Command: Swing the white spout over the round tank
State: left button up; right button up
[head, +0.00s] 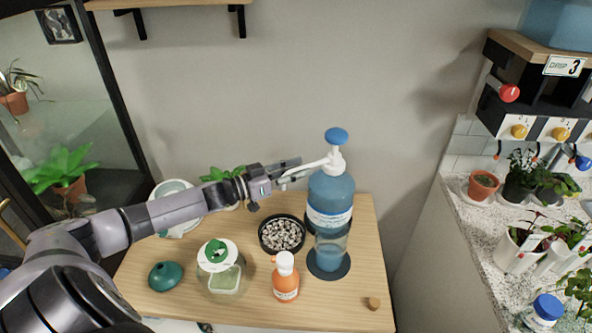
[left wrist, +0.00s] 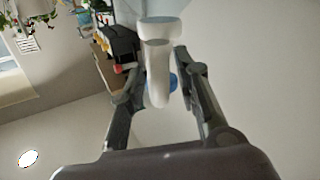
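The white spout (head: 312,167) sticks out left from the neck of a large blue bottle (head: 331,190) with a blue pump knob (head: 336,135). My left gripper (head: 296,169) is at the spout, coming from the left. In the left wrist view the spout (left wrist: 158,75) lies between the two open fingers (left wrist: 160,95), with a gap on each side. My right gripper is in neither view.
On the wooden table (head: 350,300) are an orange pump bottle (head: 286,284), a bowl of pebbles (head: 282,234), a lidded jar (head: 222,275), a green bulb (head: 165,276) and a small wooden knob (head: 374,303). A granite counter with plants is at the right.

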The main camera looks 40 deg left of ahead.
pick_arm(q)
grip_shut()
dwell(0.7)
